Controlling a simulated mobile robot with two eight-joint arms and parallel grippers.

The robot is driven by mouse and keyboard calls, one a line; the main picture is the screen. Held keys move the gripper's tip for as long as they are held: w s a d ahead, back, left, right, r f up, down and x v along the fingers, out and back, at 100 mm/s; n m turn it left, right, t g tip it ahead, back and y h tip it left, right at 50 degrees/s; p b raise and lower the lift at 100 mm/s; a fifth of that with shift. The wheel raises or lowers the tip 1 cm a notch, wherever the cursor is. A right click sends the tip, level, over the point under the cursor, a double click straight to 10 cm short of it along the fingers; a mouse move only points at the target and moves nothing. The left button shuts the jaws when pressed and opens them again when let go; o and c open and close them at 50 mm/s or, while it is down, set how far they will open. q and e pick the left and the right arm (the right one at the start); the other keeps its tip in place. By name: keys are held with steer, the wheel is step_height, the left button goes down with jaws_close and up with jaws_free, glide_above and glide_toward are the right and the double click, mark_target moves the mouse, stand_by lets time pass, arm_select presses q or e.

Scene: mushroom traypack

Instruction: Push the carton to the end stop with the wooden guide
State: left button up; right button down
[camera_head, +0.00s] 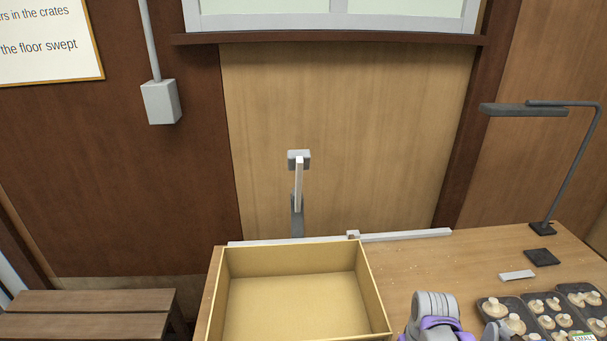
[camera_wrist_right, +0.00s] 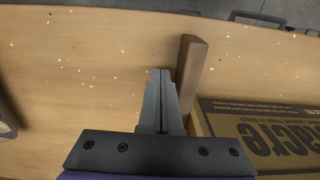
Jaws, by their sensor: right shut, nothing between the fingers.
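The open carton (camera_head: 232,290) stands on the table in the head view, its floor empty as far as it shows. Its printed side (camera_wrist_right: 270,140) is at the right of the right wrist view. The wooden guide (camera_wrist_right: 189,75), a brown bar, is beside the carton's corner in that view. My right gripper (camera_wrist_right: 161,72) is shut and empty just left of the guide; I cannot tell if they touch. In the head view part of my right arm shows right of the carton, fingers hidden. My left gripper is out of view. I cannot tell which part is the end stop.
A grey post (camera_head: 297,215) rises there. Dark mushroom trays (camera_head: 483,303) and a lamp (camera_head: 543,229) stand at the right. Crumbs dot the table.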

steer(key=shift+d, duration=0.5)
step_height(320, 180, up, 10)
steer(key=p, duration=0.7)
